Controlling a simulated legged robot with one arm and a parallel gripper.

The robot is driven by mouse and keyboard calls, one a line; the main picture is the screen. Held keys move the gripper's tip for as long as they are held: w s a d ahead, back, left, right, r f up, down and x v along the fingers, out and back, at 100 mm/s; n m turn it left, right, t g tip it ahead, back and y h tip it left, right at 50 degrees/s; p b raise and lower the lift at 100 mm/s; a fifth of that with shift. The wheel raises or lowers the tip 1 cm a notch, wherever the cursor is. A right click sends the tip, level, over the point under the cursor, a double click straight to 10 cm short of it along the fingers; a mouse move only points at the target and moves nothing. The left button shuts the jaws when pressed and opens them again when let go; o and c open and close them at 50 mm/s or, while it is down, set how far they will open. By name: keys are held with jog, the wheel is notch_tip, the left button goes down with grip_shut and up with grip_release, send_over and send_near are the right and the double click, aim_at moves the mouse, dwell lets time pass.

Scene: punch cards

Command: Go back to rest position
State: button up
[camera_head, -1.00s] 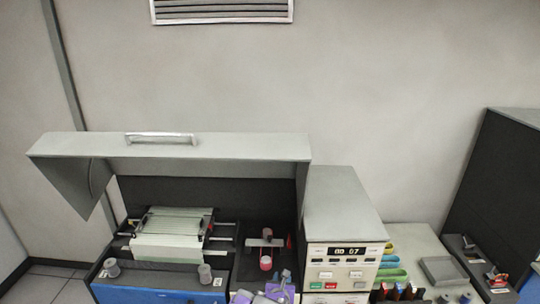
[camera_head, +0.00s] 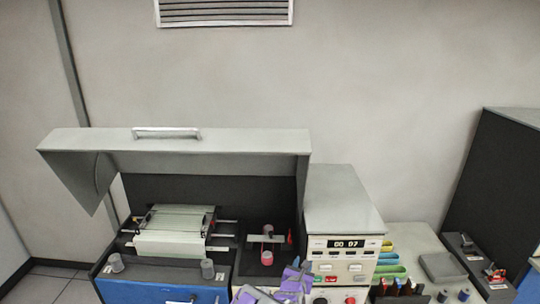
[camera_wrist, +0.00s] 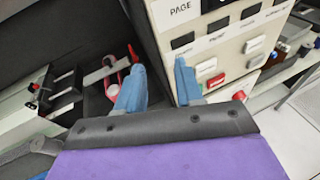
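My gripper (camera_head: 297,265) shows at the bottom middle of the head view, with purple and grey arm parts around it. It is in front of the machine, left of its control panel (camera_head: 345,262). In the wrist view my gripper's two blue fingers (camera_wrist: 159,68) stand apart with nothing between them. The control panel (camera_wrist: 225,50) is just beyond and right of the fingers there. A red and white roller part (camera_wrist: 112,80) is behind the left finger.
The machine's grey lid (camera_head: 215,145) is raised. A card tray (camera_head: 175,230) sits under it at left. A dark cabinet (camera_head: 495,190) is at far right.

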jog(key=s+d+r+m+g+h+b, duration=0.1)
jog(key=s+d+r+m+h+b, duration=0.2)
jog(key=d+r+m+h, duration=0.45)
jog(key=s+d+r+m+g+h+b, duration=0.2)
jog(key=s+d+r+m+b, duration=0.15)
jog(key=d+r, duration=0.5)
jog(key=s+d+m+g+h+b, duration=0.1)
jog(key=s+d+m+g+b, duration=0.1)
jog(key=s+d+m+g, duration=0.45)
jog(key=s+d+m+g+h+b, duration=0.1)
jog(key=s+d+m+g+b, duration=0.25)
jog(key=s, duration=0.65)
jog(key=s+a+f+m+g+y+b, duration=0.25)
jog(key=s+f+m, duration=0.2)
jog(key=s, duration=0.45)
jog(key=s+a+f+m+g+y+b, duration=0.1)
jog(key=s+f+m+g+y+b, duration=0.2)
jog(key=s+f, duration=0.45)
jog(key=s+a+f+m+t+y+b, duration=0.1)
jog(key=s+a+f+y+b, duration=0.2)
jog(key=a, duration=0.6)
jog(key=s+a+f+m+t+y+b, duration=0.1)
jog(key=s+a+f+m+y+b, duration=0.1)
jog(key=s+a+f+y, duration=0.3)
jog(key=s+a+y+b, duration=0.1)
jog(key=s+a+y, duration=0.2)
jog(key=s+a, duration=0.1)
jog(key=shift+s+a+f+b, duration=0.25)
jog(key=shift+a+b, duration=0.05)
jog(key=shift+a, duration=0.45)
